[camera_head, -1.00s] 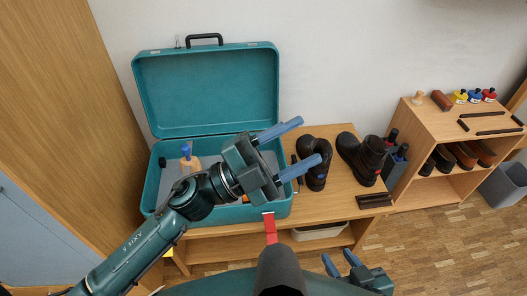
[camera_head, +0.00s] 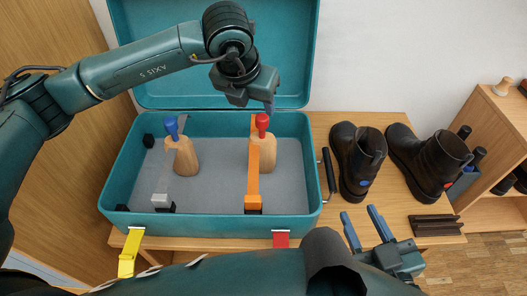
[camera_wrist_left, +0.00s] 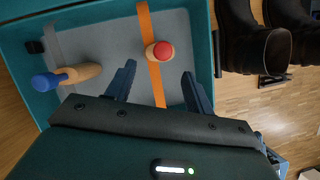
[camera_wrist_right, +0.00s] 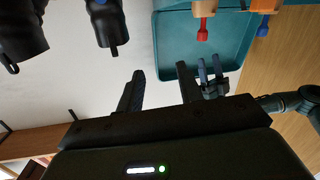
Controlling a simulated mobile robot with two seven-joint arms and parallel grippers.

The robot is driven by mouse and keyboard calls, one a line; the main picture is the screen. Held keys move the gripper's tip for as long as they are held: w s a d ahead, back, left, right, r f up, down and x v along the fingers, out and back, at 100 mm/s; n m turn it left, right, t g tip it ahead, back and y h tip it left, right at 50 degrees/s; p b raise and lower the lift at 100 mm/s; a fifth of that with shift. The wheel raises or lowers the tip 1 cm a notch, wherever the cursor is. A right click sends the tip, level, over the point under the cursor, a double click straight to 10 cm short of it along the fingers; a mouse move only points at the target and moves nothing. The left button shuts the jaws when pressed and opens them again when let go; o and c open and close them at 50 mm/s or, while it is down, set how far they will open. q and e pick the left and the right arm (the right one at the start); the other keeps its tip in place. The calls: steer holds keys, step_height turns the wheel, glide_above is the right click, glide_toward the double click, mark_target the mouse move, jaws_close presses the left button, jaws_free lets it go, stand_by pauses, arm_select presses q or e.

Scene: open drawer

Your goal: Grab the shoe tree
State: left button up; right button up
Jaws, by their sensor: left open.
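Two wooden shoe trees are in the open teal suitcase (camera_head: 305,190). One has a blue knob (camera_head: 183,155) and a grey strap by it. The other has a red knob (camera_head: 265,160) and an orange strap (camera_head: 254,190) beside it. My left gripper (camera_head: 270,106) is above the red-knobbed shoe tree, open and empty. In the left wrist view, that shoe tree's red knob (camera_wrist_left: 160,51) lies beyond the open fingers (camera_wrist_left: 158,85). My right gripper (camera_head: 364,217) is open and empty at the bench's front, right of the suitcase; its fingers also show apart in its wrist view (camera_wrist_right: 159,88).
Two dark boots stand on the wooden bench (camera_head: 390,125), the left one (camera_head: 358,160) with a blue patch, the right one (camera_head: 432,160) with a red patch. Dark brushes (camera_head: 437,225) lie in front. A shelf unit (camera_head: 490,115) stands right. The suitcase lid is open behind my left arm.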

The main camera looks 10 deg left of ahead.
mark_target(263, 125)
arm_select(q)
steer(key=b+x, duration=0.1)
steer(key=x, duration=0.5)
steer(key=shift+s+d, duration=0.1)
steer(key=b+x, duration=0.1)
steer(key=x, duration=0.4)
steer(key=shift+d, duration=0.15)
arm_select(e)
steer(key=shift+s+a+n+t+y, duration=0.1)
steer(key=shift+a+n+t+y, duration=0.45)
steer(key=shift+n+t+y, duration=0.2)
arm_select(q)
jaws_close()
